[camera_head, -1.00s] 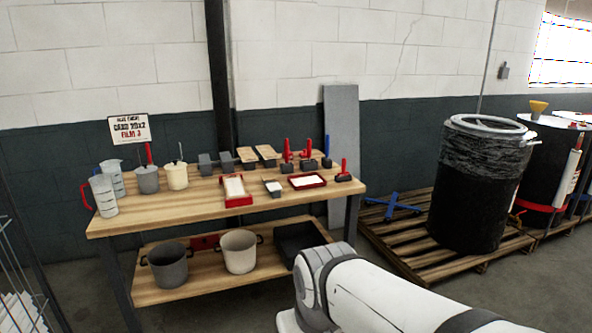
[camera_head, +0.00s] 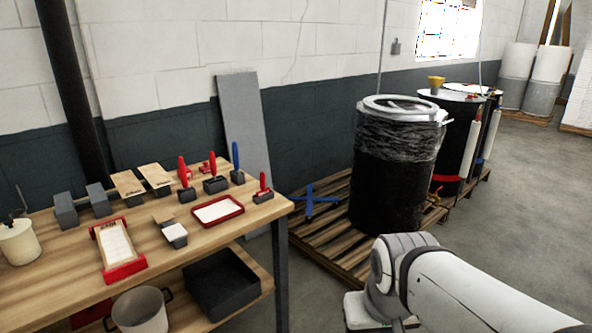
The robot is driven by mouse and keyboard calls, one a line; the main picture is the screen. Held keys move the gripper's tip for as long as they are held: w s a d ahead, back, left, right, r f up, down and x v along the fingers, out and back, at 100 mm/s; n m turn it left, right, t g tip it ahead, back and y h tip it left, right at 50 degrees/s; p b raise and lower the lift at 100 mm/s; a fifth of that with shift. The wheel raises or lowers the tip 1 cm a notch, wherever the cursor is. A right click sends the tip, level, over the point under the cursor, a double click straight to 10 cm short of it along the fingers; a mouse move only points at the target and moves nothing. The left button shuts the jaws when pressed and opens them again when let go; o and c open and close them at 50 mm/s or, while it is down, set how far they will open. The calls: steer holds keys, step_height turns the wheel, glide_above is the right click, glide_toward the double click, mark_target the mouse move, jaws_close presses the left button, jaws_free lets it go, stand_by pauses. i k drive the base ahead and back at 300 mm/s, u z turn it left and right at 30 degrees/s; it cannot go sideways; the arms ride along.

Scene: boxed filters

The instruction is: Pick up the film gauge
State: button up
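The workbench (camera_head: 60,270) at the left holds several small tools. I cannot tell for sure which one is the film gauge. Tools on dark grey blocks stand near the bench's right end: red-handled ones (camera_head: 185,178), a blue-handled one (camera_head: 236,165) and a small red one (camera_head: 263,188) near the right edge. A red-rimmed tray (camera_head: 217,211) with white contents lies in front of them. A small grey block with a white top (camera_head: 174,235) lies left of the tray. My white arm crosses the lower right, away from the bench. My gripper is not in view.
A red-ended board (camera_head: 115,246), dark blocks (camera_head: 65,211) and wooden-topped pieces (camera_head: 127,188) lie farther left. A black bin (camera_head: 222,283) and a pail (camera_head: 140,312) sit on the lower shelf. A wrapped drum (camera_head: 395,185) stands on a pallet (camera_head: 318,243). Floor at the right is clear.

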mark_target(264, 191)
steer(key=z, duration=0.1)
steer(key=i, duration=1.45)
steer(key=u, duration=0.75)
steer(key=i, duration=0.65)
steer(key=u, duration=0.45)
steer(key=k, duration=0.9)
steer(key=u, duration=0.15)
steer(key=i, duration=0.9)
steer(key=z, duration=0.05)
